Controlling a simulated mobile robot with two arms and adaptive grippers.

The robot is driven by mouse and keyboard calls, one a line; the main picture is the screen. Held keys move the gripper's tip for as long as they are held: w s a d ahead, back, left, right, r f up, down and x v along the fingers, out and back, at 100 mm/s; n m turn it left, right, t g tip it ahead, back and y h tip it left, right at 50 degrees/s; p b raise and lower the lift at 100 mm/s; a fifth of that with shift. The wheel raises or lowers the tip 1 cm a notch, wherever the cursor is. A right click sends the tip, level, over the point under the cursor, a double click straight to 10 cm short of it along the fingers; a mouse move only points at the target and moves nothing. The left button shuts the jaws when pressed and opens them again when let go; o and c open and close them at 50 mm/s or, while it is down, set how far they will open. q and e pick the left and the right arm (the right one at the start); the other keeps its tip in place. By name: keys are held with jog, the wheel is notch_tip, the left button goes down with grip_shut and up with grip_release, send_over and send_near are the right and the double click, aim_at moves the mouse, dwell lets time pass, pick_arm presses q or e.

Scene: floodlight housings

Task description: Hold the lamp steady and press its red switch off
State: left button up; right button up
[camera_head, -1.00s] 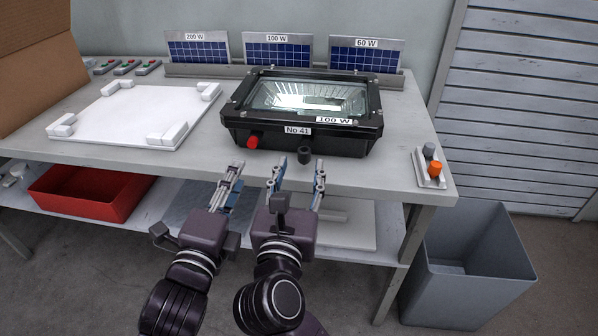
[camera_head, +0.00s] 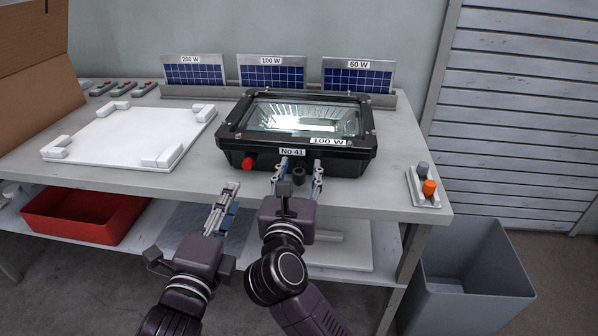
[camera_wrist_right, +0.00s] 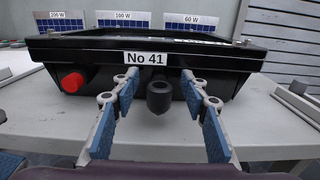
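The lamp (camera_head: 300,130) is a black floodlight housing with a glass front, marked No 41 and 100 W, lying glass-up near the table's front edge. Its red switch (camera_head: 248,163) sticks out of the front wall; it also shows in the wrist view (camera_wrist_right: 72,82). A black round stub (camera_wrist_right: 160,97) projects from the same wall, right of the switch. My right gripper (camera_head: 301,162) is open, its fingers on either side of the stub with gaps visible in the wrist view. My left gripper (camera_head: 233,185) looks shut and empty, in front of and below the switch, apart from it.
A white board with corner blocks (camera_head: 125,130) lies left of the lamp. Panels marked 200 W, 100 W and 60 W (camera_head: 268,75) stand behind. A small holder with grey and orange knobs (camera_head: 420,198) is at the right. A red bin (camera_head: 75,225) is below; a grey bin (camera_head: 470,290) stands right.

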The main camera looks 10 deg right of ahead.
grip_shut()
jog(key=shift+c, duration=1.1)
grip_release()
grip_shut()
pick_arm(q)
grip_shut()
dwell(1.1)
